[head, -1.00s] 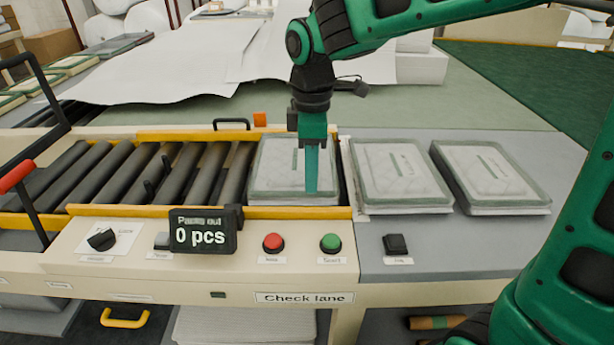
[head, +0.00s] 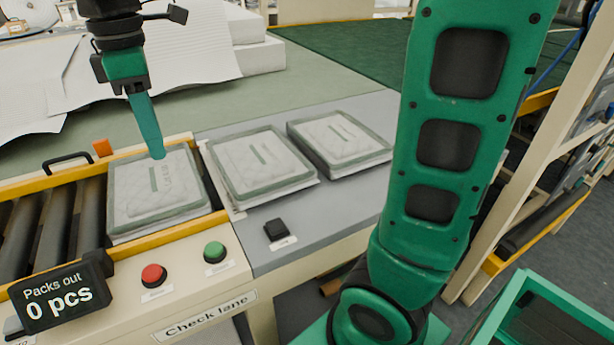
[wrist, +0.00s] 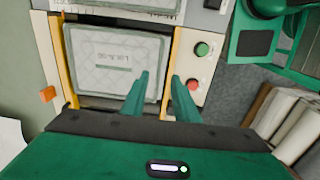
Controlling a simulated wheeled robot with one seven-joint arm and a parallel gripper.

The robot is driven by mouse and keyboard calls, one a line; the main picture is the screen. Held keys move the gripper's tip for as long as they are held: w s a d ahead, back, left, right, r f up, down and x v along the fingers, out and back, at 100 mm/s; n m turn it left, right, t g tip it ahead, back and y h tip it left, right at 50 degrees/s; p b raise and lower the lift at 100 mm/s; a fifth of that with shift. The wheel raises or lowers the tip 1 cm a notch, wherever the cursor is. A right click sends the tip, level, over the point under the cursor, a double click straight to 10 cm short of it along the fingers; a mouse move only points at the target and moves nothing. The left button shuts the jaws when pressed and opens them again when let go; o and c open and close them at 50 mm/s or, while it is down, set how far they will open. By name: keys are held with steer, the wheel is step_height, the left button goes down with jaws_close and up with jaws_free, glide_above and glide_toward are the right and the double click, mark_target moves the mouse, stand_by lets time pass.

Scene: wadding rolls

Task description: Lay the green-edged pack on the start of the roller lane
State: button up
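A green-edged pack (head: 155,192) lies flat on the roller lane (head: 45,225), at its right-hand end, between the yellow rails. It also shows in the wrist view (wrist: 115,58). My gripper (head: 158,156) is above this pack, its fingertips seen against the pack's far edge in the head view. In the wrist view the two green fingers (wrist: 160,85) stand apart with nothing between them. Two similar green-edged packs, a nearer one (head: 258,163) and a farther one (head: 340,140), lie on the grey table right of the lane.
The lane's front panel has a red button (head: 153,275), a green button (head: 215,251) and a display (head: 58,295) reading "Packs out 0 pcs". A black switch (head: 277,229) sits on the grey table. An orange block (head: 103,147) stands behind the lane. White sheets lie farther back.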

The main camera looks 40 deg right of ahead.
steer(key=s+d+f+m, duration=0.3)
steer(key=s+d+m, duration=0.2)
steer(key=d, duration=0.4)
steer(key=s+d+f+m, duration=0.4)
steer(key=d+m, duration=0.2)
steer(key=d, duration=0.3)
steer(key=s+d+f+m, duration=0.4)
steer(key=s+d+m, duration=0.1)
steer(key=d, duration=0.3)
steer(key=shift+s+d+f+m, duration=0.15)
steer(key=shift+s+d+m, duration=0.2)
steer(key=shift+d+m, duration=0.05)
steer(key=s+d+f+m, duration=0.1)
steer(key=s, duration=0.1)
steer(key=s+f+m, duration=0.2)
steer(key=s, duration=0.1)
steer(key=s+d+f+m, duration=0.1)
steer(key=s+m, duration=0.1)
steer(key=shift+s+d+f, duration=0.2)
steer(key=shift+d+f, duration=0.1)
